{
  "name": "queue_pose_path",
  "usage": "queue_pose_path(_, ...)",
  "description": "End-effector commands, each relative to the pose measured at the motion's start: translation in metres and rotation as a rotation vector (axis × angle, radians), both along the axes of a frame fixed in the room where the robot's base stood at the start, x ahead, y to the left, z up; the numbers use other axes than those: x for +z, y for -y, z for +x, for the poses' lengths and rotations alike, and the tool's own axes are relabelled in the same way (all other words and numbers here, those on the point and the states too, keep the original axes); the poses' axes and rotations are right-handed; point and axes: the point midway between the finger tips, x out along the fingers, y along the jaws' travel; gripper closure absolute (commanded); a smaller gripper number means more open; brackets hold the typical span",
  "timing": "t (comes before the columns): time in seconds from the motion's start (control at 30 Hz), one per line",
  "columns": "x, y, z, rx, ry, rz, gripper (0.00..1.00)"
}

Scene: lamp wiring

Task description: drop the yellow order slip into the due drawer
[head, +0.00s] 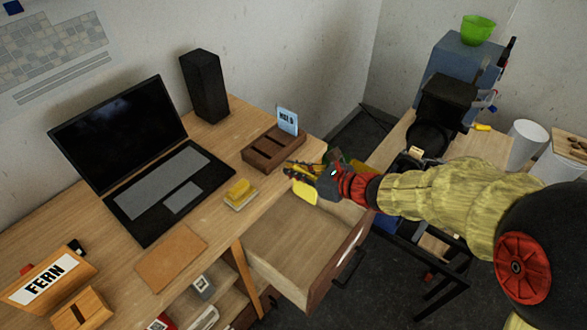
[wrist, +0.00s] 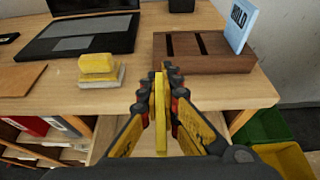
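The yellow order slip (head: 306,193) hangs from my gripper (head: 292,170). In the wrist view, my gripper (wrist: 167,82) is shut on the slip (wrist: 160,115), which stands edge-on between the two fingers. A wooden drawer (head: 285,245) under the desk top is pulled open, and the part of its inside that shows is empty. The slip is over the drawer's back part, close to the desk edge; its exact height above the drawer is hard to tell. No due label is readable on the drawer front (head: 340,262).
A yellow-topped block (head: 240,193), a laptop (head: 140,150) and a black speaker (head: 204,88) stand nearby. Green and yellow bins (wrist: 265,140) are at right.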

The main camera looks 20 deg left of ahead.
Motion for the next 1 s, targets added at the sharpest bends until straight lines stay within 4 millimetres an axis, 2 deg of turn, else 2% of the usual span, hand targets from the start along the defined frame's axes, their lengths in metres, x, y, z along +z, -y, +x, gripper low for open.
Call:
queue_pose_path(0.03,-0.010,0.000,0.000,0.000,-0.001,0.000,1.00)
queue_pose_path(0.2,-0.022,0.000,0.000,0.000,0.000,0.001,1.00)
queue_pose_path(0.5,-0.022,0.000,0.000,-0.001,0.002,0.000,1.00)
queue_pose_path(0.53,-0.022,0.000,0.000,-0.001,0.002,0.000,0.94)
queue_pose_path(0.8,-0.022,0.000,0.000,-0.001,0.002,0.000,0.79)
queue_pose_path(0.9,-0.022,0.000,0.000,-0.001,0.001,-0.001,0.74)
queue_pose_path(1.0,-0.022,0.000,0.000,0.000,0.001,0.000,0.74)
